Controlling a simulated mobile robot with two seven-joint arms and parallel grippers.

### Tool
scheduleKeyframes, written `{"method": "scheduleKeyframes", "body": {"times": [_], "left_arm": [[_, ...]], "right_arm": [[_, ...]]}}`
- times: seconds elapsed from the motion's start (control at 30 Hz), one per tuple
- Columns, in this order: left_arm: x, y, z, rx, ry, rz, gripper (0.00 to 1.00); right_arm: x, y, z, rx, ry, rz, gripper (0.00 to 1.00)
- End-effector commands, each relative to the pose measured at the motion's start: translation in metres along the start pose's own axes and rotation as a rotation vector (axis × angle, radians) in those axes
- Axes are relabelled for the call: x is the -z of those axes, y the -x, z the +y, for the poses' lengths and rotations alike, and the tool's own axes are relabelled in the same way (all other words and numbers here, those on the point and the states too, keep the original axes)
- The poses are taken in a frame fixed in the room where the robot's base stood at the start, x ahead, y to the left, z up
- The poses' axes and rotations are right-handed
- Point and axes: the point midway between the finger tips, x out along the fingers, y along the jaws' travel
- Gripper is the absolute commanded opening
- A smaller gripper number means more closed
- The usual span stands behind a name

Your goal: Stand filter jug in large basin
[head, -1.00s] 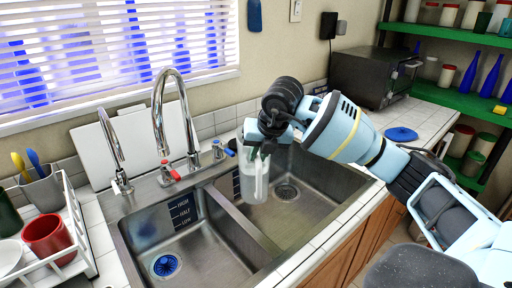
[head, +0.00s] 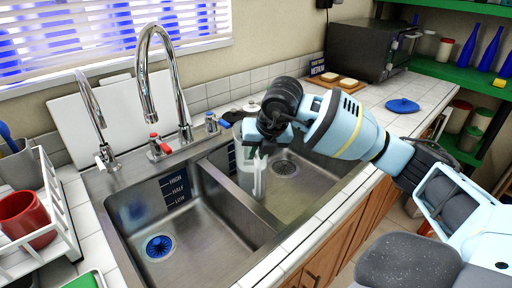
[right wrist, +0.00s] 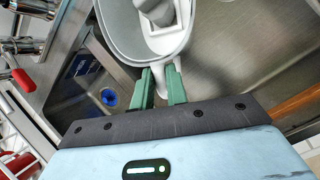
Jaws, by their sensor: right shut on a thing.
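The filter jug (head: 246,172) is a clear, pale container with a white inner part. My right gripper (head: 258,147) is shut on its handle and holds it upright above the right sink bowl (head: 318,172), near the divider. In the right wrist view the green fingers (right wrist: 162,88) close on the handle below the grey, open-topped jug (right wrist: 118,30). The left sink bowl (head: 205,238) is empty, with a blue drain and HIGH, HALF and LOW marks. I cannot tell for sure which bowl is larger. The jug's base is partly hard to make out against the steel. My left gripper is not in view.
A tall chrome faucet (head: 143,75) and a smaller tap (head: 92,110) rise behind the sink. A white dish rack (head: 62,215) with a red mug (head: 25,218) stands at left. A toaster oven (head: 362,50) and blue lid (head: 403,105) are at right.

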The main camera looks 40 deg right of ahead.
Motion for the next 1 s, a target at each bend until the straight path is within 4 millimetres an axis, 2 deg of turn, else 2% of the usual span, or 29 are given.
{"method": "scheduleKeyframes", "body": {"times": [0.57, 1.0], "left_arm": [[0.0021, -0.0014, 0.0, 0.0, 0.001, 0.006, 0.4], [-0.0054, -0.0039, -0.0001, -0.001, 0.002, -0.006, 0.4]], "right_arm": [[0.0007, -0.0036, -0.0007, -0.003, 0.0, -0.005, 0.0], [0.0031, -0.0095, -0.0019, -0.002, 0.0, -0.005, 0.0]]}}
